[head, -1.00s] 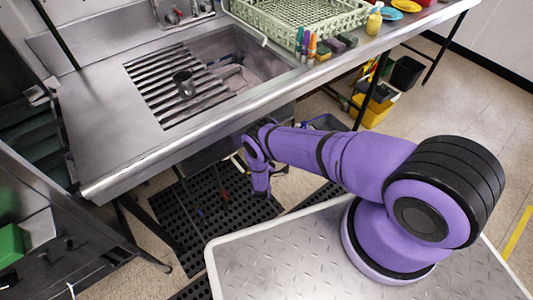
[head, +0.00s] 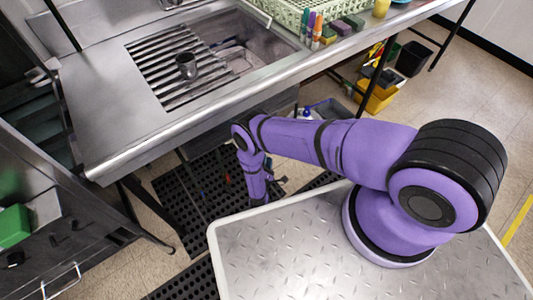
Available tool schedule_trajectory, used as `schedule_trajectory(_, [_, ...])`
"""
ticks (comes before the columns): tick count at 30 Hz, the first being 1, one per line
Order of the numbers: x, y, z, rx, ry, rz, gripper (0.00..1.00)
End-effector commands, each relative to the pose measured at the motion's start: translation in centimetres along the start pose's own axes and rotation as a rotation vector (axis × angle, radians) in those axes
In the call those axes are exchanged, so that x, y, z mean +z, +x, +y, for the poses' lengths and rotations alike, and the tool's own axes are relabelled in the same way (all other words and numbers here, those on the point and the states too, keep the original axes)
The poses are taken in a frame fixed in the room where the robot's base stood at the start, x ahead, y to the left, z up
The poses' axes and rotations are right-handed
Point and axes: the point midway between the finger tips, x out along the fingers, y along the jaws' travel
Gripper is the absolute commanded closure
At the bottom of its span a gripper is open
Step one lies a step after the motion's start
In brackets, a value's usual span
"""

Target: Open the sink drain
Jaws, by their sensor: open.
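The steel sink (head: 262,40) is set into the counter. A slatted steel rack (head: 150,70) covers its left part, with a small dark metal cup (head: 187,65) on it. The drain opening inside the basin cannot be made out. Below the counter, small red and blue bits show over the black floor mat, too small to identify. My gripper (head: 268,192) hangs low in front of the sink, below the counter's front edge, pointing down. It is open, small in view and partly hidden by my own body. It appears to hold nothing.
A pale green dish rack (head: 318,12), upright markers (head: 313,28) and sponges (head: 342,27) stand right of the sink. Under the counter are a grey bin (head: 330,108) and a yellow bucket (head: 378,98). A black perforated mat (head: 185,205) covers the floor. A dark cabinet stands at left.

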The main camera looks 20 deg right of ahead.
Motion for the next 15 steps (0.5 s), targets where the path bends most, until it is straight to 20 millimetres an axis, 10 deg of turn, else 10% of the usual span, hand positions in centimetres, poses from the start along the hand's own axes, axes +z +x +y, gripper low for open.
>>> schedule_trajectory(11, [0.09,-0.51,0.1,0.0,0.0,-0.001,0.59])
schedule_trajectory(15, [-0.16,-0.18,0.36,-0.008,0.025,0.015,0.89])
